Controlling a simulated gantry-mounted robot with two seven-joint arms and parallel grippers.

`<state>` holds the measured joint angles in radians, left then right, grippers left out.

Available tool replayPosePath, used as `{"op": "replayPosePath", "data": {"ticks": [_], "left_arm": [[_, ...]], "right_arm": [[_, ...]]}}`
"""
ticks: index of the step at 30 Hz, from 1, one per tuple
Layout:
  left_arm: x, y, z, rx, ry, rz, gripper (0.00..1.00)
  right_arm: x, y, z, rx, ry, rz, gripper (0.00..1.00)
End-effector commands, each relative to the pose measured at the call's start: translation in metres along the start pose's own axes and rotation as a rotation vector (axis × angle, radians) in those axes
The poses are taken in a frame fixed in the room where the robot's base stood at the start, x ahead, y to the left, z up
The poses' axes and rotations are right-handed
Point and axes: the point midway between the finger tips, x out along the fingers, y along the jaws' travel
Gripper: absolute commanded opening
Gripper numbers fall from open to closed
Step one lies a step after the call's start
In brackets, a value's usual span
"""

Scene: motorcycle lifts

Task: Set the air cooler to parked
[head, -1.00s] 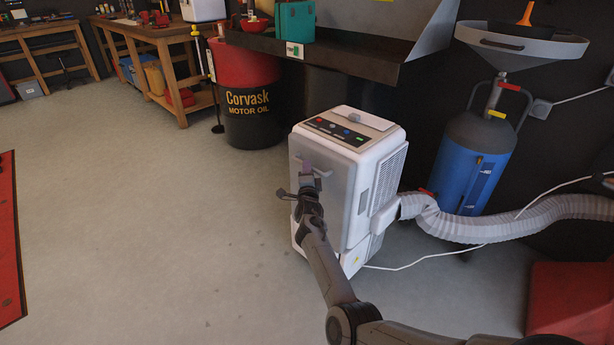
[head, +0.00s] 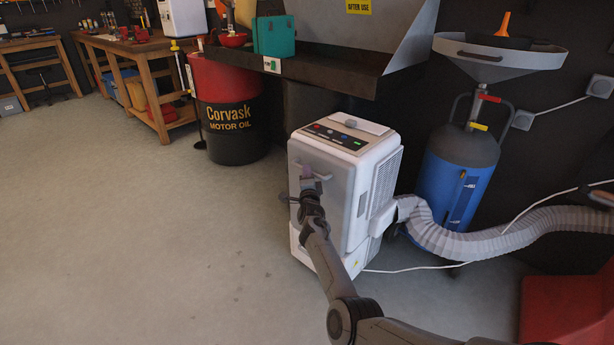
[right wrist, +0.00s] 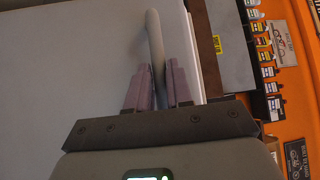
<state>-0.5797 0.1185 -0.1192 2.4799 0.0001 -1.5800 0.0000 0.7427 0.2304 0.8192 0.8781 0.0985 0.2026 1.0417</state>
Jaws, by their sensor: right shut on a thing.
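The air cooler (head: 370,190) is a white upright box on the floor in the middle of the head view, with buttons and a small green light on its top panel (head: 335,138). A grey bar handle (head: 322,178) runs across its front. My right gripper (head: 308,177) is at the front face, shut on this handle. In the right wrist view, the purple fingers (right wrist: 160,88) are on either side of the grey handle (right wrist: 155,40). A ribbed white hose (head: 455,238) joins the cooler's right side. My left gripper is not in view.
A black and red oil drum (head: 228,115) stands behind left. A blue drain tank (head: 455,170) with a wide funnel is behind right. A grey shelf (head: 340,62) overhangs behind the cooler. A cable and a red object (head: 568,305) lie right. The floor at left is clear.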

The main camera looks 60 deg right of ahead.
Motion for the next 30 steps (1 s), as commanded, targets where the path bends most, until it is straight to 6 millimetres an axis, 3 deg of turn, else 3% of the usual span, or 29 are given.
{"op": "replayPosePath", "data": {"ticks": [1,2,6,19,30], "left_arm": [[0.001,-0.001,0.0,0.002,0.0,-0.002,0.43],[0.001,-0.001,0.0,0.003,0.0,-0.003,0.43],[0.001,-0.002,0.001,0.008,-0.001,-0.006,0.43],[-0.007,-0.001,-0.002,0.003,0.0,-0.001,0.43],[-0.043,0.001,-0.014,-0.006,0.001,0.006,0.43]], "right_arm": [[-0.001,0.007,-0.002,-0.003,0.002,0.015,0.0],[-0.001,0.007,-0.002,-0.003,0.002,0.015,0.23],[-0.001,0.006,-0.002,-0.002,0.003,0.012,0.42],[-0.008,0.001,-0.001,-0.002,0.001,0.006,0.42],[-0.066,-0.001,-0.002,-0.003,0.0,0.009,0.42]]}}
